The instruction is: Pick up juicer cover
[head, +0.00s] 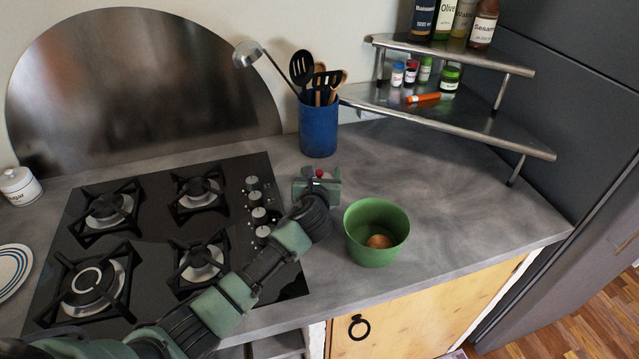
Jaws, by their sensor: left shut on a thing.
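My left gripper (318,188) is over the counter, right of the stove knobs and in front of the blue utensil holder. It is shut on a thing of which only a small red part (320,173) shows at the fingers. I take this for the juicer cover, but its shape is hidden by the gripper and wrist. I cannot tell whether it touches the counter. My right gripper is not in view.
A green bowl (362,251) with a brown round thing (380,241) in it stands right of my left wrist. The blue utensil holder (318,128) stands behind the gripper. The black stove (150,262) lies left, a metal corner shelf (430,108) right. The counter's right part is clear.

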